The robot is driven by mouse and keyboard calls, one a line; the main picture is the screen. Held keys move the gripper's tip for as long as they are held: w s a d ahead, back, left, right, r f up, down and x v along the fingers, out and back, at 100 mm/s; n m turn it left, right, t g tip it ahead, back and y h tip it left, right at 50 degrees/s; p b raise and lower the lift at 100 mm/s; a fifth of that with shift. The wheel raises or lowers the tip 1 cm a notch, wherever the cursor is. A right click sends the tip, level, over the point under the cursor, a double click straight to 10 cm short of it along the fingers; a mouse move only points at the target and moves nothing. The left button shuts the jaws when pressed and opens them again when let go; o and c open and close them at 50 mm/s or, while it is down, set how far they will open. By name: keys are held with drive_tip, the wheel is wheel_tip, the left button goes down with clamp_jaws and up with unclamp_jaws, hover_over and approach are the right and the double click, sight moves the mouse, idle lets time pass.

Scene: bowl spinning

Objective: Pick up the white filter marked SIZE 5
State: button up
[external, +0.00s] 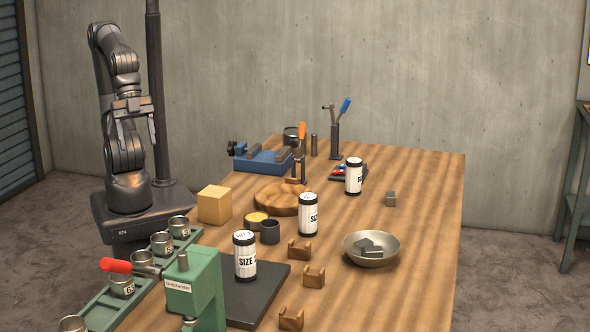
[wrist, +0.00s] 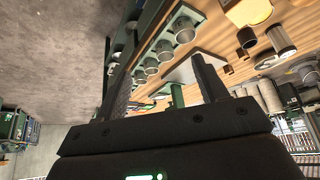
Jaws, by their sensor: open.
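Three white cylindrical filters with black ends stand upright on the wooden table in the external view: a front one (external: 246,258), a middle one (external: 308,216) and a back one (external: 353,177). The front label reads SIZE, but its number is not clear. The other labels are turned partly away, so I cannot tell which is SIZE 5. A white filter with dark ends (wrist: 281,39) shows at the upper right of the wrist view. My gripper (external: 134,125) is open and empty, raised left of the table and apart from every filter. Its two fingers (wrist: 154,58) stand wide apart in the wrist view.
A green press (external: 205,290) with a red handle and a rack of metal cups stand at the near left. A wooden block (external: 214,204), round board, blue vise (external: 264,161), small wooden holders and a metal bowl (external: 371,262) crowd the table. The right side is clearer.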

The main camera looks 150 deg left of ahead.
drive_tip(key=shift+o, duration=0.4)
drive_tip(key=w+a+r+n+y, duration=0.15)
drive_tip(key=w+a+r, duration=0.25)
drive_tip(key=w+a, duration=0.6)
drive_tip(key=n+g+y, duration=0.1)
drive_tip(key=n+g, duration=0.1)
drive_tip(key=n, duration=0.3)
approach(353, 169)
drive_tip(key=s+a+f, duration=0.1)
drive_tip(key=s, duration=0.1)
drive_tip(key=x, duration=1)
drive_tip(key=shift+w+a, duration=0.2)
drive_tip(key=c, duration=1.1)
